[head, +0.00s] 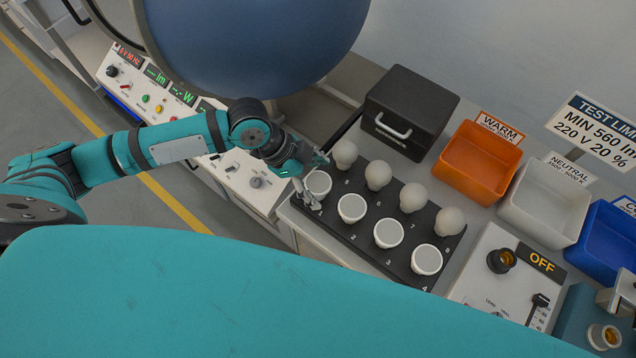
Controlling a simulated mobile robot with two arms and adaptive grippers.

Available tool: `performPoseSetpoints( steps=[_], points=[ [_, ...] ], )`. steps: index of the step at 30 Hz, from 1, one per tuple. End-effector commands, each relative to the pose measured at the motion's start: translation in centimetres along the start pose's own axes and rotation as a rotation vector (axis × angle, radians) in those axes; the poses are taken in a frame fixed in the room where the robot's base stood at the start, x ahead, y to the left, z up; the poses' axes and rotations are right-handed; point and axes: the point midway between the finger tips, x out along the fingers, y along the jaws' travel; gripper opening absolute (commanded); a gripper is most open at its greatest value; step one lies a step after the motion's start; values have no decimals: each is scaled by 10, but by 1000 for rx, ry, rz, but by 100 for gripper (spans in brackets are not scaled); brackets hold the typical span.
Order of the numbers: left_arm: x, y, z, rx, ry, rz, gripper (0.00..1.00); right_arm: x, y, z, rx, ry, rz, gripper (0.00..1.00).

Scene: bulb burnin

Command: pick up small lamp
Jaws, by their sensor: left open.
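A black numbered rack (375,221) holds two rows of lamps. The front row has flat pale discs on top: one at the left end (318,183), then a second (352,208), a third (389,233) and a fourth (427,260). The back row has round frosted bulbs, from a left one (345,153) to a right one (450,221). I cannot tell which lamp is meant by small. My left gripper (311,180) is open at the left-end disc lamp, its fingers close to the rim. Contact cannot be told. My right gripper is not in view.
Behind the rack stand a black box with a handle (408,112) and orange (477,162), white (545,203) and blue (607,239) bins. A test panel (505,278) with a socket is at right. A large blue-grey sphere (265,45) and control console (235,170) lie left.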

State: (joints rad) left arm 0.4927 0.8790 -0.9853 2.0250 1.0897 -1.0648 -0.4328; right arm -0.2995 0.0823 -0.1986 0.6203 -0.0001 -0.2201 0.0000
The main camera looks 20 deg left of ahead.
Motion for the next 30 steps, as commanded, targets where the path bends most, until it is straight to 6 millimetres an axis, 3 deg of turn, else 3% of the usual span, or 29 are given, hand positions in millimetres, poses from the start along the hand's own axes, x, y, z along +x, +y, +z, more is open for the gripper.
performPoseSetpoints(
  steps=[4, 11, 25, 30],
  points=[
    [12, 0, 0, 1, 0, -1, 84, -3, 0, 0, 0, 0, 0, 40],
    [14, 0, 0, 2, 0, -2, 84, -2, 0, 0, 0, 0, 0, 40],
    [13, 0, 0, 2, 0, -2, 22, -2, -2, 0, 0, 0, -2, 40],
    [13, -1, 0, 2, 1, -2, 22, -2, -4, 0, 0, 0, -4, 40]
  ],
)
